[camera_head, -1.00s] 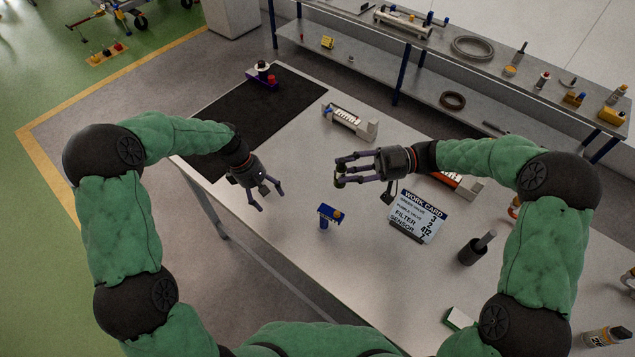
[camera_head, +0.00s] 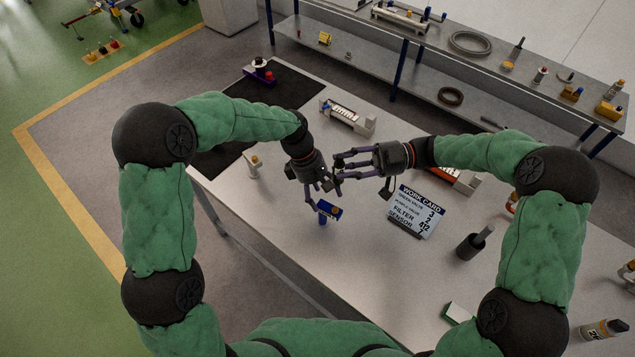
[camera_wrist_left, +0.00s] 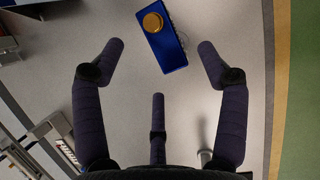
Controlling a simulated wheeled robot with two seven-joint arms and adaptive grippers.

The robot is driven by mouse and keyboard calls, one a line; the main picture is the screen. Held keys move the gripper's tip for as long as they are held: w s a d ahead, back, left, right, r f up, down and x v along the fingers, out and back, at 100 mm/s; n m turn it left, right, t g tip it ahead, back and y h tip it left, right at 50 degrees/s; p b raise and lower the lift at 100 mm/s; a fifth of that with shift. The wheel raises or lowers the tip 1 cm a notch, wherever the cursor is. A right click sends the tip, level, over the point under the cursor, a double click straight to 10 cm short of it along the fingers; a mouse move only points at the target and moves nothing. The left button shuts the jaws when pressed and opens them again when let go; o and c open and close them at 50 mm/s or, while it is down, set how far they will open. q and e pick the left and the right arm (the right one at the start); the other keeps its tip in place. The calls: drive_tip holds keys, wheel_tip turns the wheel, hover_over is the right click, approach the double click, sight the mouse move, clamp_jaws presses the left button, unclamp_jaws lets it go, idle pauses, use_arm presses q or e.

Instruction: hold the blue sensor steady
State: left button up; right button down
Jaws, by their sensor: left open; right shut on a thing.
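A work card (camera_head: 414,212) stands right of the sensor. A dark holder (camera_head: 470,246) stands further right. A small gold-topped piece (camera_head: 252,166) stands on the left of the table near the black mat (camera_head: 222,150). A white rack (camera_head: 347,116) is behind the grippers.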

sight(327, 204)
use_arm(q)
drive_tip(key=x, duration=0.6)
drive_tip(key=shift+d+f, duration=0.1)
drive_tip(key=shift+f, duration=0.3)
drive_tip(key=c, duration=1.4)
drive_tip(key=o, duration=1.4)
drive_tip(key=shift+c, duration=0.2)
